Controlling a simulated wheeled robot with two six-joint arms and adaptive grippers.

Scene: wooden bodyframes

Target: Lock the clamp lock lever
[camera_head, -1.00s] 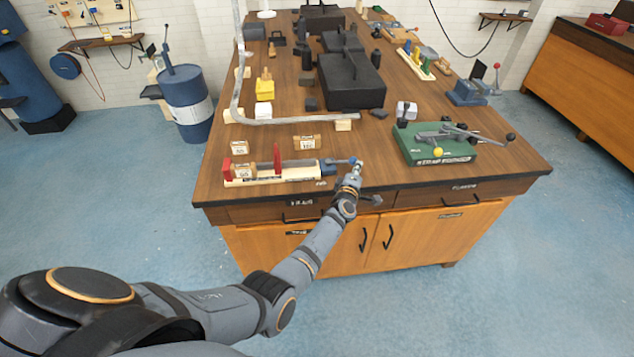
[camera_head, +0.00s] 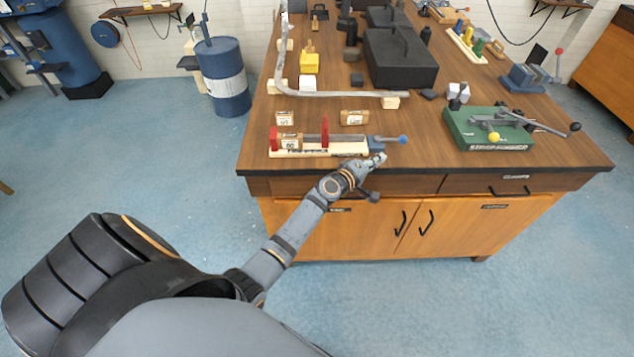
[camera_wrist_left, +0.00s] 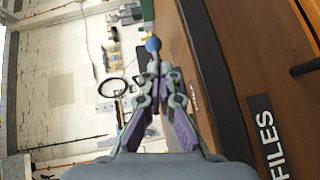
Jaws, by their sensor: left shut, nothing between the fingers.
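The clamp (camera_head: 330,152) lies near the front edge of the workbench. It has a pale base, a red jaw at its left end, a red upright piece, and a blue block at its right. A lever with a blue ball knob (camera_head: 403,139) sticks out to the right from the blue block. My left gripper (camera_head: 378,158) is shut and empty at the bench's front edge, just in front of and left of the knob, apart from it. In the left wrist view, the blue knob (camera_wrist_left: 153,44) shows just beyond the closed fingertips (camera_wrist_left: 158,72). My right gripper is not in view.
A bent metal tube (camera_head: 340,94) and small wooden blocks (camera_head: 354,117) lie behind the clamp. A dark box (camera_head: 400,62) stands further back. The floor before the bench is clear.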

